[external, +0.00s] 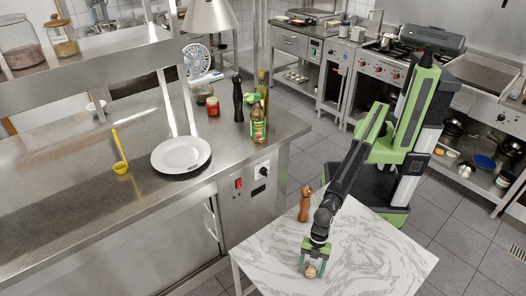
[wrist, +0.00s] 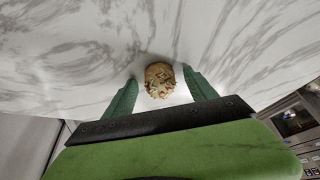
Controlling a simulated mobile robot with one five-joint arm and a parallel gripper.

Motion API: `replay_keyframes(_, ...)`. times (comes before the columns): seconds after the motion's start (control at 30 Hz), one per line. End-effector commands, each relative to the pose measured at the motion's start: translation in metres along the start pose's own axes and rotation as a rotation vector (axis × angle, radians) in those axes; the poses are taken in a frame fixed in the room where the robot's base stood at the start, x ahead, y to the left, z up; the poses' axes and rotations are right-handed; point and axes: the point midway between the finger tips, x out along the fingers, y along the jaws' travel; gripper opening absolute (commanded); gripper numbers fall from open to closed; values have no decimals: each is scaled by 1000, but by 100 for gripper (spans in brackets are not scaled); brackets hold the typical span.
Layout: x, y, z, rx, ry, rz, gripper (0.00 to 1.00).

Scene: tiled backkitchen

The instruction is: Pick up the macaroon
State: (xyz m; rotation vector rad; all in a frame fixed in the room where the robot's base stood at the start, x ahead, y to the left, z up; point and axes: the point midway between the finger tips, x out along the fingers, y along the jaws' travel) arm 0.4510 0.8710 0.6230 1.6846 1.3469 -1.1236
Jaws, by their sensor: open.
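The macaroon (wrist: 160,81) is a small round golden-brown piece with darker flecks on the white marble-patterned table (wrist: 70,60). In the wrist view it lies between the two green fingers of my gripper (wrist: 160,92), toward their tips, with a gap showing on each side. In the external view the macaroon (external: 311,271) shows between the fingers of my gripper (external: 312,268), low over the table's front part. My gripper is open. Whether the fingertips touch the table I cannot tell.
A wooden pepper mill (external: 305,204) stands upright on the table's back left edge, close to my arm. A steel counter at left holds a white plate (external: 181,154), a yellow ladle (external: 121,163) and bottles (external: 258,122). The table's right part is clear.

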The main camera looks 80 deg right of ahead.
Motion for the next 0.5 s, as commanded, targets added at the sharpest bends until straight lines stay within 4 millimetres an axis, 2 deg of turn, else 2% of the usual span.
replay_keyframes(0.17, -1, 0, 0, 0, 0, 0, 66)
replay_keyframes(0.5, -1, 0, 0, 0, 0, 0, 22)
